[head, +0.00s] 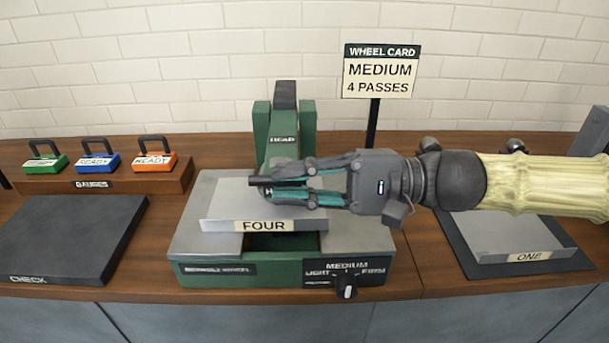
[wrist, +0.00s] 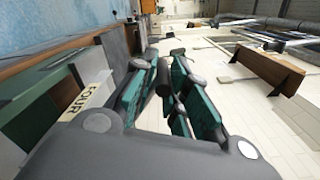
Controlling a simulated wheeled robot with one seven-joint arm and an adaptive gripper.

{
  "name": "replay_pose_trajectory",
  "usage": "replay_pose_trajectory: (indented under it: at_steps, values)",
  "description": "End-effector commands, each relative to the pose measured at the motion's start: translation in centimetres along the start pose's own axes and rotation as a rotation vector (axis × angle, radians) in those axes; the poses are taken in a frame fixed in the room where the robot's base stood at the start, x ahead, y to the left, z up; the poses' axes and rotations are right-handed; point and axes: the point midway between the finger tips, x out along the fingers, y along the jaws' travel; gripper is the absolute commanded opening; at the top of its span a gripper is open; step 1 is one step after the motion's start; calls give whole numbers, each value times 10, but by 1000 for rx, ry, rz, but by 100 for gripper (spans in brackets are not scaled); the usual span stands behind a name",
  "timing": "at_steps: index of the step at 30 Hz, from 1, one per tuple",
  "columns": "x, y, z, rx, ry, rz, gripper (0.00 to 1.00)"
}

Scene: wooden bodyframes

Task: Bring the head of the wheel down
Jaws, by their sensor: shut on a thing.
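The green bench wheel machine (head: 290,275) stands mid-bench. Its green upright arm (head: 283,138) is marked HEAD and has a dark block on top. A grey plate marked FOUR (head: 240,200) sits on the machine's bed. My gripper (head: 268,187) reaches in from the right, above this plate and in front of the HEAD arm. Its fingers are shut on a short dark bar (head: 258,181), whose end sticks out to the left. The bar also shows between the fingers in the wrist view (wrist: 163,86). The fingers hide how the bar joins the head.
The wheel card (head: 382,70) reads MEDIUM, 4 PASSES. A selector knob (head: 345,286) is on the machine's front. Three READY gauges stand in a rack (head: 118,183) at left, behind the dark CHECK plate (head: 70,235). A plate marked ONE (head: 520,240) lies at right.

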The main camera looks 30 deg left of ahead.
Motion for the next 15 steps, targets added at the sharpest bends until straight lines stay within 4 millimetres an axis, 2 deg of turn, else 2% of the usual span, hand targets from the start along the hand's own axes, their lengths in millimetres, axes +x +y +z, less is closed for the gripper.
replay_pose_trajectory:
  at_steps: [12,13,15]
  values:
    - [0,2,-1,-5,-1,1,0]
    - [0,3,-1,-5,-1,1,19]
    - [0,3,-1,-4,-1,1,32]
